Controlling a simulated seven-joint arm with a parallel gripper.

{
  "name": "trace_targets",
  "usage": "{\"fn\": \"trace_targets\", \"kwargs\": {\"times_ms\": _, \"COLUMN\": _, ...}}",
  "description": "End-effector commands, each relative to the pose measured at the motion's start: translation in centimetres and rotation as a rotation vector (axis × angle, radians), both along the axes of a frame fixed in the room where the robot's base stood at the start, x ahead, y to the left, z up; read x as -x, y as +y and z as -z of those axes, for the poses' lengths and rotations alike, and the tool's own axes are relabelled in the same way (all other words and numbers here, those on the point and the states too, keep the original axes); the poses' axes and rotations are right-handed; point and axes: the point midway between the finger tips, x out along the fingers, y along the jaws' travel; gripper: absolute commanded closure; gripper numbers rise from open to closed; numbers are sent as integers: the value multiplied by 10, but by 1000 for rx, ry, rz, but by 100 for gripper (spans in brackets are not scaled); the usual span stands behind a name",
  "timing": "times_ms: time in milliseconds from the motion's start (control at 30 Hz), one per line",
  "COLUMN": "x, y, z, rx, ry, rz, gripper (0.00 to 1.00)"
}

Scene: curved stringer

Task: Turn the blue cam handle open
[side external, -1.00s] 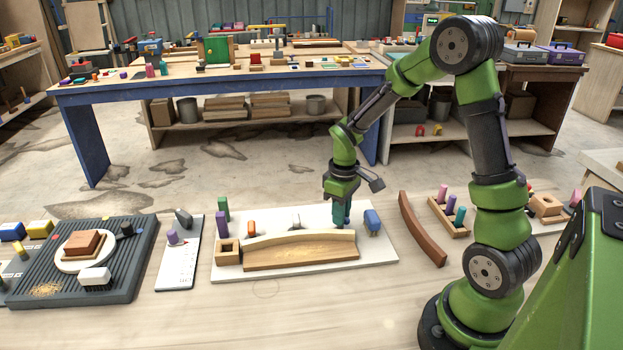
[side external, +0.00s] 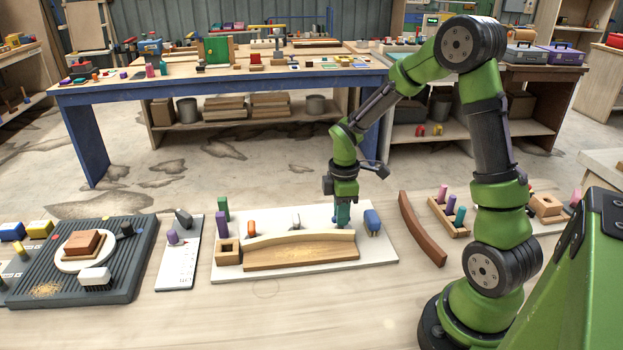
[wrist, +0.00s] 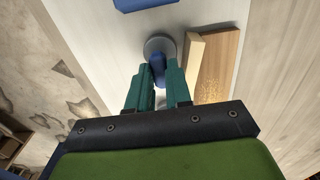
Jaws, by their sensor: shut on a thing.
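The blue cam handle (wrist: 157,62) sits on a round grey disc (wrist: 160,43) in the wrist view, on the white board (side external: 290,273). My gripper (wrist: 160,75) has its teal fingers shut on the handle, one on each side. In the side external view my gripper (side external: 342,222) points down at the board's right part, behind the right end of the curved wooden stringer (side external: 300,252). There the fingers hide the handle. How far the handle is turned cannot be told.
A blue block-like piece (side external: 373,221) stands just right of my fingers. An orange piece (side external: 251,228) and a grey clamp-like piece (side external: 295,221) stand along the stringer's far side. A curved brown strip (side external: 421,229) lies right of the board.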

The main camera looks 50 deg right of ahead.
Motion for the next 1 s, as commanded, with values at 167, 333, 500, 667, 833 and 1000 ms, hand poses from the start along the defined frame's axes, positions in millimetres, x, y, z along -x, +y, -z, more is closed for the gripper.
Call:
{"fn": "trace_targets", "kwargs": {"times_ms": 167, "x": 0, "y": 0, "z": -1, "rx": 1, "ry": -1, "rz": -20, "gripper": 100}}
{"fn": "trace_targets", "kwargs": {"times_ms": 333, "x": 0, "y": 0, "z": -1, "rx": 1, "ry": -1, "rz": -24, "gripper": 100}}
{"fn": "trace_targets", "kwargs": {"times_ms": 500, "x": 0, "y": 0, "z": -1, "rx": 1, "ry": -1, "rz": -24, "gripper": 100}}
{"fn": "trace_targets", "kwargs": {"times_ms": 667, "x": 0, "y": 0, "z": 0, "rx": 1, "ry": -1, "rz": -23, "gripper": 61}}
{"fn": "trace_targets", "kwargs": {"times_ms": 833, "x": 0, "y": 0, "z": 0, "rx": -1, "ry": 1, "rz": -22, "gripper": 55}}
{"fn": "trace_targets", "kwargs": {"times_ms": 1000, "x": 0, "y": 1, "z": 0, "rx": -1, "ry": 2, "rz": -9, "gripper": 55}}
